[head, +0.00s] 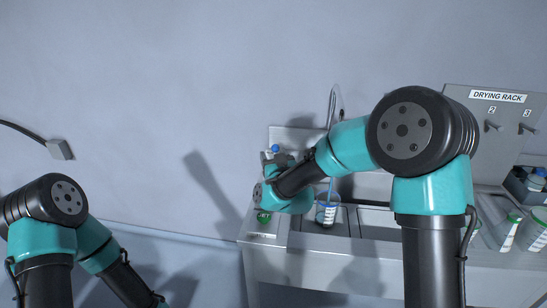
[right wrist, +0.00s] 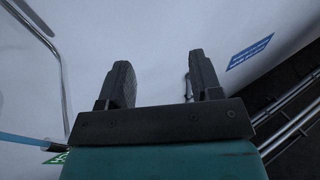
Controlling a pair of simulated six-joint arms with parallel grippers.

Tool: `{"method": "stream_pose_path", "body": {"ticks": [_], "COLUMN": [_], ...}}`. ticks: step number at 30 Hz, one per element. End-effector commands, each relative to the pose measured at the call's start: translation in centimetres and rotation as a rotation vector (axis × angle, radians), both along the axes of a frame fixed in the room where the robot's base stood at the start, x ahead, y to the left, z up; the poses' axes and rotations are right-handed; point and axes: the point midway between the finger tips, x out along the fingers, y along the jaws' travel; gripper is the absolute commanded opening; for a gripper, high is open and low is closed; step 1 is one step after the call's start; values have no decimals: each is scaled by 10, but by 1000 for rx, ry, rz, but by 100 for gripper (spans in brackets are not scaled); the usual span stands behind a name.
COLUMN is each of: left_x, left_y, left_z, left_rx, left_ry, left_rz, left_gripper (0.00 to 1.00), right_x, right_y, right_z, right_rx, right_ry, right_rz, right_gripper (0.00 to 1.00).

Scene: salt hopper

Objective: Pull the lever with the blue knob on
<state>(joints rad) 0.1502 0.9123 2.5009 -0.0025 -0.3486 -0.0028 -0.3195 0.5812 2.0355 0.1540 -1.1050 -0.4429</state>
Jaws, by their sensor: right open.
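The blue knob (head: 275,148) shows in the head view near the back left of the metal sink unit, just above my right gripper. Most of its lever is hidden behind the gripper and wrist. My right gripper (head: 276,160) is beside it; I cannot tell whether they touch. In the right wrist view my right gripper (right wrist: 158,78) is open, its two dark fingers apart. No blue knob shows between them; a thin dark piece shows beside the right finger. My left arm is at the lower left of the head view, its gripper out of frame.
A blue-rimmed labelled container (head: 327,213) stands in the sink, right of my right wrist. A green item (head: 263,217) is at the unit's left front. The drying rack (head: 497,97) with pegs is at the right. A tap pipe (head: 333,105) rises behind my forearm.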

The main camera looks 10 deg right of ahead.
Motion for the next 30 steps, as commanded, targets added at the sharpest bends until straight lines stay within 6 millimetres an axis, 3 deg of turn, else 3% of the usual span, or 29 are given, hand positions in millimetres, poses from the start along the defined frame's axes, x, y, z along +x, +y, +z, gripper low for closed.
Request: {"method": "stream_pose_path", "body": {"ticks": [5,11,21,30], "left_x": [0,0,0,0], "left_y": [0,0,0,0], "left_z": [0,0,0,0], "left_rx": [0,0,0,0], "left_ry": [0,0,0,0], "left_rz": [0,0,0,0], "left_gripper": [0,0,0,0], "right_x": [1,13,43,44], "right_y": [-1,-17,-71,-120], "right_z": [0,1,-2,-24], "right_rx": [2,26,100,134], "right_ry": [-1,-23,-47,45], "right_rz": [2,53,293,520], "right_gripper": [59,59,59,59]}}
